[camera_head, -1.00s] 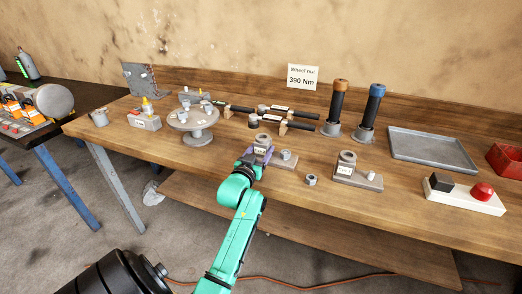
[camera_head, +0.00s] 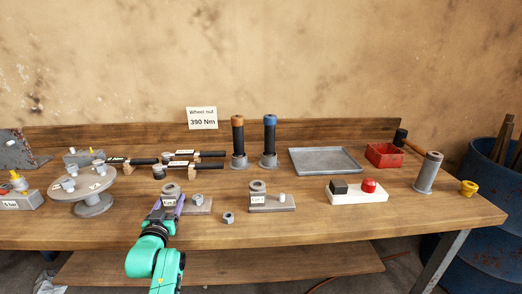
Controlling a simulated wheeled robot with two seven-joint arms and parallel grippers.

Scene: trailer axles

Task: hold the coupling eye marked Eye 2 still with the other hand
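Two grey coupling eyes stand on the bench, each a ring on a flat base with a small white label. The left coupling eye (camera_head: 171,189) is at my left gripper (camera_head: 169,205), whose purple fingers sit on both sides of its labelled block and look closed on it. The right coupling eye (camera_head: 258,187) stands free on its base plate, with a small pin on the plate's right end. The labels are too small to read surely, so I cannot tell which is Eye 2. My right gripper is not in view.
A loose nut (camera_head: 228,218) lies between the eyes near the front. A round stand (camera_head: 83,186) is at left, torque wrenches (camera_head: 195,155) behind. A grey tray (camera_head: 325,160), red bin (camera_head: 384,154) and white switch box (camera_head: 357,192) are at right. The front right bench is clear.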

